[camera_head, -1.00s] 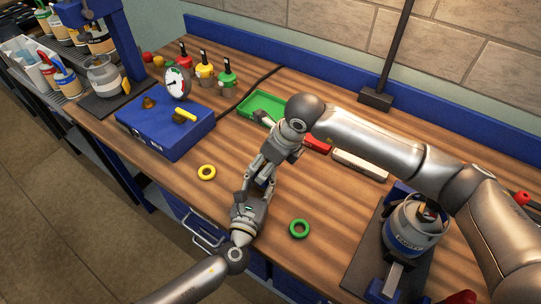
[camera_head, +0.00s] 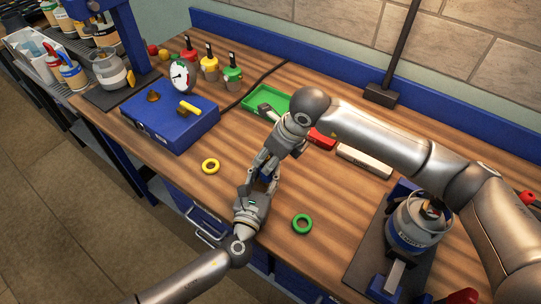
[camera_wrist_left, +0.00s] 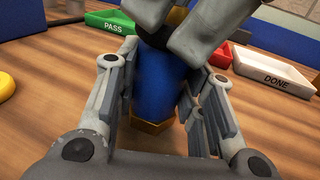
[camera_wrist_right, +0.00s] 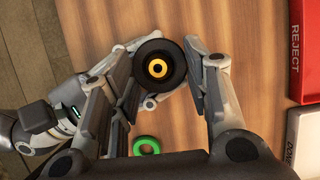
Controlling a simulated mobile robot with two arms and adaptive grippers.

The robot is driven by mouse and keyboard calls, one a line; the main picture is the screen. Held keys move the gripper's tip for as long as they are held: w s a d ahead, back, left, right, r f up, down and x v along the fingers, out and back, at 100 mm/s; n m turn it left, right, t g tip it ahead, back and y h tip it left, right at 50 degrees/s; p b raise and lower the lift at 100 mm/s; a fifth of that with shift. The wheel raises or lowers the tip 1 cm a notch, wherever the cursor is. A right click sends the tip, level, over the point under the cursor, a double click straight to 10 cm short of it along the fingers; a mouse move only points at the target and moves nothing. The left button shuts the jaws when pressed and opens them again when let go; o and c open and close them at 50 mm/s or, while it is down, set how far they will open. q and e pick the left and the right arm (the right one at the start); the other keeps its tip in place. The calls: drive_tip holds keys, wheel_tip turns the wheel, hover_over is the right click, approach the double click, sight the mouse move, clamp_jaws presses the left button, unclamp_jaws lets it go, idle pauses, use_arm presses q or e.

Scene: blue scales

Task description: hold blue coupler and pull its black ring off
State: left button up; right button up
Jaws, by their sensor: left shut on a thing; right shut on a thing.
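The blue coupler (camera_wrist_left: 157,85) stands upright between the fingers of my left gripper (camera_wrist_left: 160,110), which is shut on it; its brass hex end (camera_wrist_left: 150,127) shows below. In the head view a little of the coupler (camera_head: 265,177) shows between the two grippers. In the right wrist view the black ring (camera_wrist_right: 146,83) is seen from above, around a brass centre (camera_wrist_right: 157,68). My right gripper (camera_wrist_right: 165,80) is shut on the ring from both sides. Its fingers hide much of the coupler's top in the left wrist view, so I cannot tell how far on the ring sits.
A green ring (camera_head: 302,215) and a yellow ring (camera_head: 210,159) lie on the table. Behind are the green PASS tray (camera_wrist_left: 112,28), red REJECT tray (camera_wrist_right: 308,65) and white DONE tray (camera_head: 364,161). A blue box (camera_head: 165,127) stands left; a vise-like stand (camera_head: 365,250) is at right.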

drive_tip(key=shift+r, duration=2.4)
use_arm(q)
drive_tip(key=o, duration=1.2)
drive_tip(key=shift+o, duration=0.2)
drive_tip(key=v, duration=1.2)
